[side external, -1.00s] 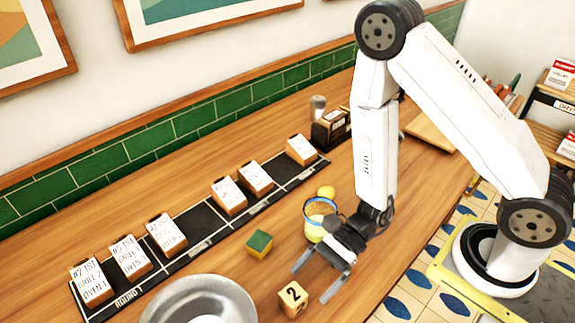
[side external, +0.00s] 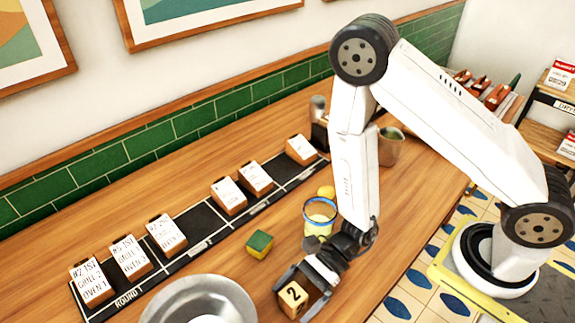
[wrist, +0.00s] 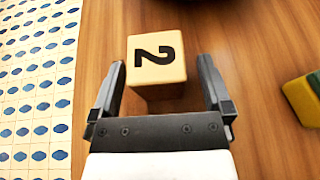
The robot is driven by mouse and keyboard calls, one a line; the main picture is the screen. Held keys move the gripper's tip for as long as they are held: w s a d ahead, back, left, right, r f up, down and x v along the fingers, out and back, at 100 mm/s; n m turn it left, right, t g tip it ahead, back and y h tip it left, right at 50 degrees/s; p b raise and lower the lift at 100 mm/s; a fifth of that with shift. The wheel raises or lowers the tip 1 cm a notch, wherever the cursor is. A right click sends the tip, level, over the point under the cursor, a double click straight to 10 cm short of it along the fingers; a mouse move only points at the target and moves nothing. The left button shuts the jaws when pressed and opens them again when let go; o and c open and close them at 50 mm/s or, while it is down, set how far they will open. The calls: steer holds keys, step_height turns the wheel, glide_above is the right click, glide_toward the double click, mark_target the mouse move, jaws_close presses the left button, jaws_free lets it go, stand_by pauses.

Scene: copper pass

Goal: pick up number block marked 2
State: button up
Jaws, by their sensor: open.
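The number block marked 2 (side external: 292,296) is a small wooden cube with a black 2, on the wooden counter near its front edge. In the wrist view the block (wrist: 157,62) lies between and just beyond the fingertips, its 2 turned sideways. My gripper (side external: 302,292) is open, with its fingers on either side of the block in the side view. In the wrist view my gripper (wrist: 163,82) shows a gap between each finger and the block. Contact with the block is not visible.
A green-topped block (side external: 259,244) sits to the left, also at the wrist view's right edge (wrist: 303,97). A blue-rimmed cup (side external: 320,214) stands behind my gripper. A metal bowl (side external: 200,300) is at the front left. A black rail (side external: 200,222) holds several ticket blocks.

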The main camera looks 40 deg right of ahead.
mark_target(293, 294)
steer(key=shift+a+f, duration=0.2)
steer(key=shift+a, duration=0.2)
jaws_close()
stand_by(0.4)
steer(key=shift+r, duration=0.1)
steer(key=shift+r, duration=4.85)
